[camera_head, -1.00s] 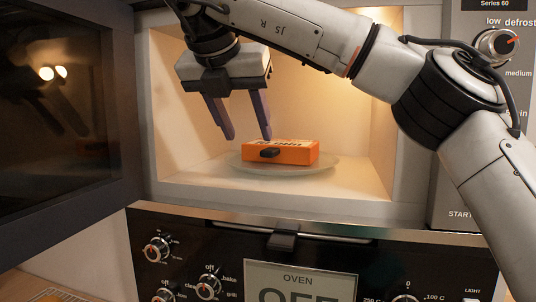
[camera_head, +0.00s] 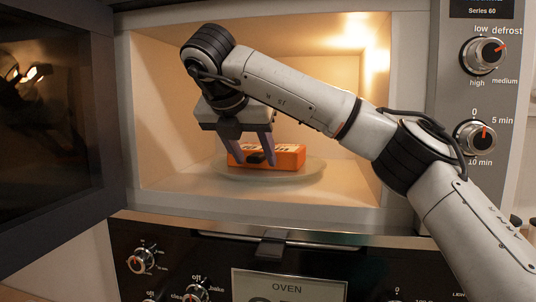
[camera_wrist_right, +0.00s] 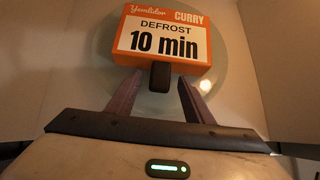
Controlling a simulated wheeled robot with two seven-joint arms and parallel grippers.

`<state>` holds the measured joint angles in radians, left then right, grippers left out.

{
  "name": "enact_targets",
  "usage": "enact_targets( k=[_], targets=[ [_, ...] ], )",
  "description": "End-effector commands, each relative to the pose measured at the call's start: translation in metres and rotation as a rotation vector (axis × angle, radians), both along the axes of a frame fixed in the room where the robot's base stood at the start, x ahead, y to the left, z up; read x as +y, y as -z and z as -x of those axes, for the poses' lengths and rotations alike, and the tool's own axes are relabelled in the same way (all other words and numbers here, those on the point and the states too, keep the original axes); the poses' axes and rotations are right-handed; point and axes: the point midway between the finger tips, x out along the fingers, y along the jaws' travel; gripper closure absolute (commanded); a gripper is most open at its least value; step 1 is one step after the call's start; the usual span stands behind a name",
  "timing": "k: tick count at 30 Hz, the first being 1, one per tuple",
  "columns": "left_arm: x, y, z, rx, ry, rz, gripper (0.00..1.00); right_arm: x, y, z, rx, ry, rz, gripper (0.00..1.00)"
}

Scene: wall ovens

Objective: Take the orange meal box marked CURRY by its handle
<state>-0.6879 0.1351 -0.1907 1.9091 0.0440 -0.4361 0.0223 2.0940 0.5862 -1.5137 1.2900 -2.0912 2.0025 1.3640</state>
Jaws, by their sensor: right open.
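The orange meal box (camera_head: 291,158) lies on the plate (camera_head: 313,172) inside the lit microwave. Its top label, with CURRY, DEFROST and 10 min, shows in the right wrist view (camera_wrist_right: 162,42). Its short black handle (camera_wrist_right: 160,77) sticks out from the front side, toward me. My right gripper (camera_head: 255,164) is open and points down at the front of the box. In the right wrist view its two fingers stand on either side of the handle, with a gap on both sides. My left gripper is not in view.
The microwave door (camera_head: 55,110) is open at the left. The cavity walls (camera_head: 160,110) stand close around the plate, with bare floor in front of it. A control panel with knobs (camera_head: 484,54) is at the right, and an oven panel (camera_head: 290,285) below.

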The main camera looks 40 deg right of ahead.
Motion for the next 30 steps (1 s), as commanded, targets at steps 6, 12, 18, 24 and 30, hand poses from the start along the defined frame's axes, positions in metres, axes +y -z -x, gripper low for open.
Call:
enact_targets(
  k=[6, 12, 18, 24, 30],
  targets=[
    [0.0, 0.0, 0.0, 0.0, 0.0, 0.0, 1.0, -0.001, 0.001, -0.001, -0.001, -0.001, 0.0, 0.53],
    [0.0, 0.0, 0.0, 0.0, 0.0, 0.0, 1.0, -0.001, 0.001, -0.001, -0.001, -0.001, 0.001, 0.83],
    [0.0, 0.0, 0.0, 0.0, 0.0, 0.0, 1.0, -0.001, -0.001, -0.001, -0.004, -0.001, 0.002, 1.0],
    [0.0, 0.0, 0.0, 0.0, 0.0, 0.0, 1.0, -0.001, -0.001, -0.001, -0.004, -0.001, 0.002, 1.0],
    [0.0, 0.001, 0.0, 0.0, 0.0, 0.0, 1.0, 0.0, -0.012, -0.001, -0.007, -0.001, 0.001, 1.0]
  ],
)
